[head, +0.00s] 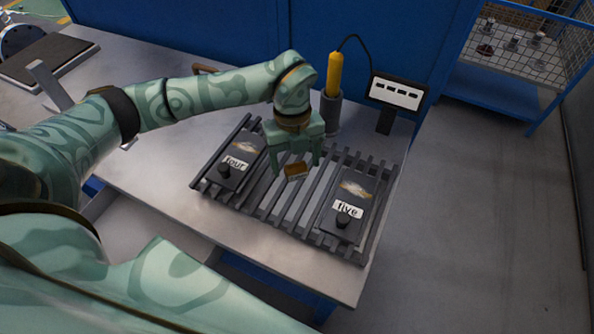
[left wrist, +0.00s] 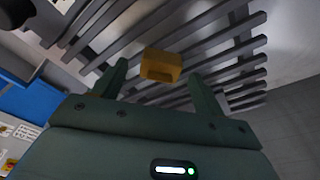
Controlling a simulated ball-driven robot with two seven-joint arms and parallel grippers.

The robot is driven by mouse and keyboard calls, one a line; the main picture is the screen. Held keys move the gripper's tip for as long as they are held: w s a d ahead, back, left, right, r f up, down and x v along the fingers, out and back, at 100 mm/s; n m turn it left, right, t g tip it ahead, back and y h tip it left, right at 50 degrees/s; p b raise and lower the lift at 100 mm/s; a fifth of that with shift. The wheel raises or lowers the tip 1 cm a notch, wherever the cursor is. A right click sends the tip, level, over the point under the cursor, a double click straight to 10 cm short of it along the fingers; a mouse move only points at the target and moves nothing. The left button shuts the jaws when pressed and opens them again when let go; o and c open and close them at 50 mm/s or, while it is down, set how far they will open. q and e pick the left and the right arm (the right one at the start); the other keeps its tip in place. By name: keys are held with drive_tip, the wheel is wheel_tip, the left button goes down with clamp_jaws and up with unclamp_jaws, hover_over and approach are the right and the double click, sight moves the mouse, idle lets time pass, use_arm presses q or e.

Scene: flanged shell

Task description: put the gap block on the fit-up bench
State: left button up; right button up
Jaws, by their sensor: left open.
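The gap block appears to be the small brass-coloured block (head: 296,170), at the dark slatted rack on the metal bench (head: 150,165). It also shows in the left wrist view (left wrist: 161,65), in front of the slats. Whether it touches the slats is hard to tell. My left gripper (head: 295,159) is open over the rack, pointing down, with one finger on each side of the block. In the left wrist view the fingers (left wrist: 158,72) stand apart with visible space beside the block. My right gripper is not in view.
Dark plates labelled "four" (head: 240,161) and "five" (head: 347,205) lie on the rack, each with a black knob. A yellow-handled tool (head: 334,75) in a holder and a small display (head: 397,94) stand behind.

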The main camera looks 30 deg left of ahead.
use_arm(q)
drive_tip(key=shift+f, duration=0.7)
drive_tip(key=shift+r, duration=0.15)
drive_tip(key=c, duration=1.4)
